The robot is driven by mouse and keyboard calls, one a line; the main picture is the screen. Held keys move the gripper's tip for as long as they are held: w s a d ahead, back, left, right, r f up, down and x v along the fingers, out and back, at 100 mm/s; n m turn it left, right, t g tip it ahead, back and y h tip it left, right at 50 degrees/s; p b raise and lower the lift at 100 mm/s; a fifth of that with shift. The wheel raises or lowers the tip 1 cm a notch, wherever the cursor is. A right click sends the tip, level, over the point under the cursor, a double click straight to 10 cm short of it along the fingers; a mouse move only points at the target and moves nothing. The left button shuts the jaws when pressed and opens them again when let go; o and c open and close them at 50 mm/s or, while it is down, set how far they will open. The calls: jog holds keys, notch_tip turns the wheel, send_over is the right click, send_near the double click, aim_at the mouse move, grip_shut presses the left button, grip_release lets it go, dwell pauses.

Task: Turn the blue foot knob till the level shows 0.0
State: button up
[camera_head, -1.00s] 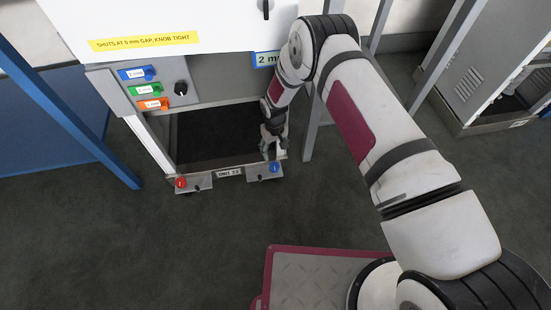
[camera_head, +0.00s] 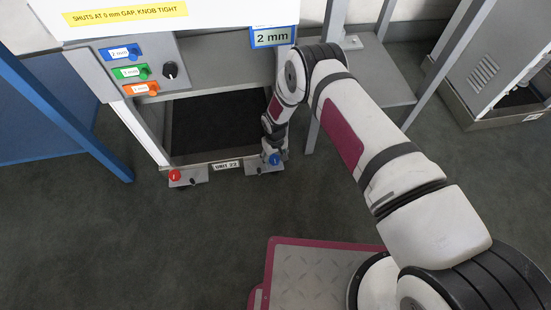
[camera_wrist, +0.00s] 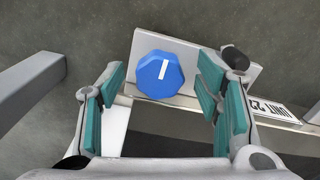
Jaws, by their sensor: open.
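The blue foot knob (camera_wrist: 160,74) sits on a grey foot plate (camera_wrist: 192,55) in the wrist view, with a white line on its top. In the head view the blue knob (camera_head: 275,159) is at the front right foot of the dispenser frame. My gripper (camera_wrist: 163,85) is open above the knob, with one teal-padded finger on either side of it, apart from it. In the head view my gripper (camera_head: 271,150) hangs down over that foot. A sign reading "2 mm" (camera_head: 273,37) is on the frame. No level readout of 0.0 shows.
A blue post (camera_head: 75,115) stands at left.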

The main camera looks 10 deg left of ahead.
jog(key=shift+f, duration=0.25)
jog(key=c, duration=1.2)
jog(key=shift+o, duration=0.2)
jog(key=n, duration=0.4)
jog(key=shift+w, duration=0.1)
jog(key=shift+d+n, duration=0.1)
jog(key=shift+n, duration=1.7)
